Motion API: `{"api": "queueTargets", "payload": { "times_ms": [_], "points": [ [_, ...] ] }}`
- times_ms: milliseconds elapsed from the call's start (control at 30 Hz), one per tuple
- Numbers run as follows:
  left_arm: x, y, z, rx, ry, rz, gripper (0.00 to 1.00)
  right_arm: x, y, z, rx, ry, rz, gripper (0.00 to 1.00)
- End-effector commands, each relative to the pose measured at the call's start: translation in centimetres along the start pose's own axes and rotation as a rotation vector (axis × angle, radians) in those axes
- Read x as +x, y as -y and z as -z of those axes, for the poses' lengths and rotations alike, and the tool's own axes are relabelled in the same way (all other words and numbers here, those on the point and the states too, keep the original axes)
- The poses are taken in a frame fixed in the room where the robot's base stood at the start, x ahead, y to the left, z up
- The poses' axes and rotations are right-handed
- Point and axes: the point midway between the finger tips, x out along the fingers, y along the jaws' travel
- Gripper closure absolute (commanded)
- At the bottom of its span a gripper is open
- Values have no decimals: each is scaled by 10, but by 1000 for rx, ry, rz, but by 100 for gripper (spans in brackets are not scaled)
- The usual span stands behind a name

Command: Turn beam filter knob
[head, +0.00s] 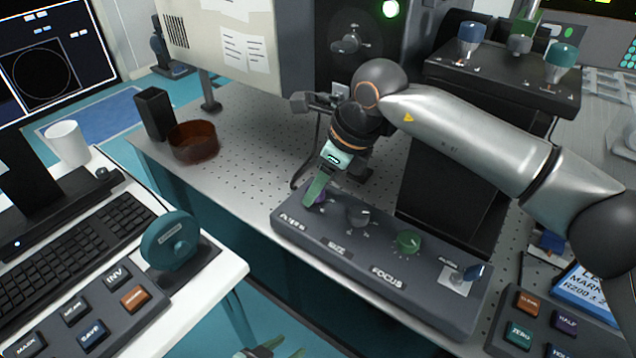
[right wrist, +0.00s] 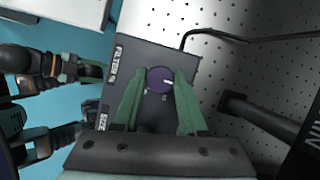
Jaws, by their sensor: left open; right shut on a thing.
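The filter knob (head: 318,196) is a small purple round knob at the left end of a dark grey control box (head: 385,308), by a label partly reading "FILTER". It shows from above with a white pointer mark in the right wrist view (right wrist: 159,79). My right gripper (head: 317,192) reaches down over it, with its green fingers shut on the knob's two sides. It also shows in the right wrist view (right wrist: 160,85). My left gripper (head: 262,349) is at the bottom edge of the head view, open and mostly cut off, apart from the box.
A brown dish (head: 194,142) and a black holder (head: 154,113) stand on the perforated table. A button pad (head: 95,322) lies at left.

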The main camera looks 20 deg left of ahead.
Motion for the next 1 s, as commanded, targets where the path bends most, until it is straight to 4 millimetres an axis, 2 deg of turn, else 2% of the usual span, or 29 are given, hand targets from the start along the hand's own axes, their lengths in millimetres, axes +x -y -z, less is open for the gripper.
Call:
{"api": "queueTargets", "payload": {
  "times_ms": [167,200,433,767,867,1000],
  "points": [
    [0,0,0,0,0,0,50,-1,1,-1,-1,3,3,100],
    [0,0,0,0,0,0,50,-1,1,-1,-1,3,3,56],
    [0,0,0,-3,1,0,50,-1,0,-1,0,1,2,30],
    [0,0,0,-6,1,1,50,-3,0,0,0,0,2,28],
    [-1,0,1,-6,1,2,50,-14,0,0,-1,0,3,28],
    [-2,0,3,-6,1,2,50,-42,1,-1,-1,1,5,28]
  ]
}}
